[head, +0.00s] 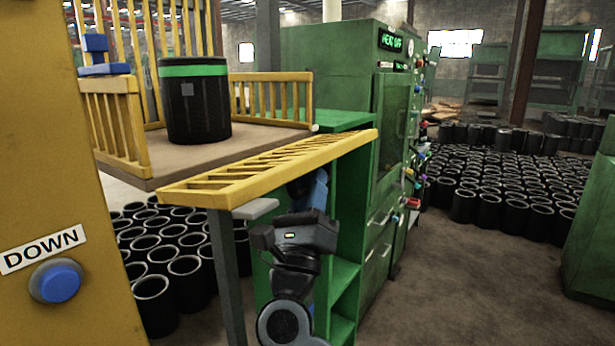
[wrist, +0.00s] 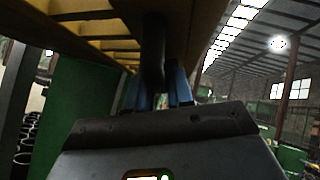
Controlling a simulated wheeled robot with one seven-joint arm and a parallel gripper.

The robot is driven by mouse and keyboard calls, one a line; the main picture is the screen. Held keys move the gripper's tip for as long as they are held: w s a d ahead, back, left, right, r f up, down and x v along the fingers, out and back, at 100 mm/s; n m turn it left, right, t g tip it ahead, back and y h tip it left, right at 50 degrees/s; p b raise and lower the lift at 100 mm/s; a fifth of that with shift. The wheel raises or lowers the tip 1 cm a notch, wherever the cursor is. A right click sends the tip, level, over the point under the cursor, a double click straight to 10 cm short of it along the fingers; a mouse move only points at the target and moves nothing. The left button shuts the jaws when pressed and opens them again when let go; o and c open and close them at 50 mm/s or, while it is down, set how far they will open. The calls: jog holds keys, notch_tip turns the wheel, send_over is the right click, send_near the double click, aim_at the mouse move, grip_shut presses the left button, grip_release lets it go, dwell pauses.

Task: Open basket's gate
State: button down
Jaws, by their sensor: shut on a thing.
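The basket (head: 190,158) is a yellow railed cage with a brown floor at the upper left of the head view. Its yellow slatted gate (head: 303,166) lies nearly flat, folded down and outward along the basket's front edge. My gripper (head: 309,188) is under the gate's right part, pointing up, with blue fingers. In the wrist view, the fingers (wrist: 157,88) close on a dark handle (wrist: 153,48) that hangs under the yellow gate (wrist: 205,25).
A black cylinder with a green band (head: 195,105) stands in the basket. A green machine (head: 350,85) and green shelf (head: 343,275) stand close to my arm. A yellow panel with a blue DOWN button (head: 55,283) is at left. Black sleeves (head: 500,180) fill the floor behind.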

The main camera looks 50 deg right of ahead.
jog(key=shift+s+r+n+t+y+p, duration=0.1)
jog(key=shift+r+n+t+y+p, duration=0.35)
jog(key=shift+n+t, duration=0.2)
jog(key=c, duration=1.1)
grip_release()
jog(key=shift+f, duration=0.1)
jog(key=b+v, duration=0.3)
jog(key=v, duration=0.4)
jog(key=shift+a+f, duration=0.25)
jog(key=shift+a, duration=0.1)
jog(key=shift+s, duration=0.15)
jog(key=w+b+v, duration=0.1)
jog(key=b+v, duration=0.5)
jog(key=v, duration=0.2)
jog(key=shift+a+f, duration=0.35)
jog(key=shift+f, duration=0.25)
